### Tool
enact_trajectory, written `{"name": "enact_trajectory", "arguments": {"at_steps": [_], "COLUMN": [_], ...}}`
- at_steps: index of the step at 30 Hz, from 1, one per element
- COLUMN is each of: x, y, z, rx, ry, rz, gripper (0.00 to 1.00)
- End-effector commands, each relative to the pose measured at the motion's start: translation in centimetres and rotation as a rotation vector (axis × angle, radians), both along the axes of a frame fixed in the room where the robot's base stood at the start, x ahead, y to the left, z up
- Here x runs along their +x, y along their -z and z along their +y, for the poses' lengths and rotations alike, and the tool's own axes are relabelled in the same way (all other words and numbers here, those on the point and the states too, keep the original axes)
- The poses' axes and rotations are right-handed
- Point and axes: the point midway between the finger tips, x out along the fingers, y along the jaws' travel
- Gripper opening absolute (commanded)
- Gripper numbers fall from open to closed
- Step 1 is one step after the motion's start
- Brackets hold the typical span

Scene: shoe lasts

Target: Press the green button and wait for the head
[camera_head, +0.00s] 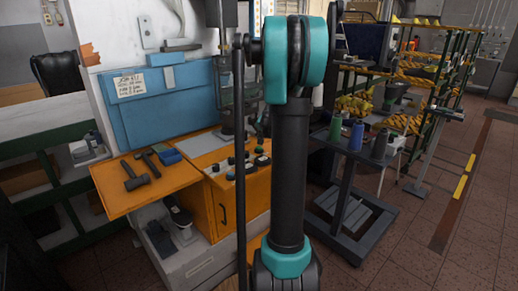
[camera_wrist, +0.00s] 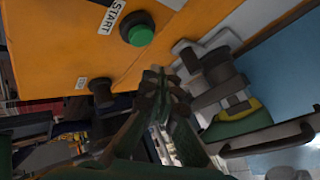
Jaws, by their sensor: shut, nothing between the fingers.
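The green button (camera_wrist: 141,34) sits in a dark round collar on an orange panel (camera_wrist: 60,50) in the wrist view, beside a white START label (camera_wrist: 112,16). My gripper (camera_wrist: 161,74) is shut and empty. Its fingertips show just below and right of the green button in that picture; I see no contact with it. In the head view, small knobs and buttons (camera_head: 238,164) stand on the orange machine cabinet (camera_head: 228,205). I cannot pick out the green one there. My gripper is not visible in the head view, and my arm hides part of the machine.
A dark knob (camera_wrist: 100,90) sticks out of the panel in the wrist view. In the head view, a hammer (camera_head: 135,176) lies on the orange side shelf (camera_head: 112,196). A dark stand with thread spools (camera_head: 357,136) is right of my arm. Floor is clear at far right.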

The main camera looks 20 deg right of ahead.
Motion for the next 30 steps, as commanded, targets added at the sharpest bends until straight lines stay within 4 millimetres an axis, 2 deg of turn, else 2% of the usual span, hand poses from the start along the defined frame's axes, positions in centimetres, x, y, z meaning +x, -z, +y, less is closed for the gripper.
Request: {"name": "enact_trajectory", "arguments": {"at_steps": [3, 9, 30], "x": [0.1, 0.0, 0.0], "y": [1.3, 2.4, 2.5], "z": [0.0, 0.0, 0.0], "rx": [0.0, 0.0, 0.0], "ry": [0.0, 0.0, 0.0], "rz": [0.0, 0.0, 0.0], "gripper": [0.0, 0.0, 0.0]}}
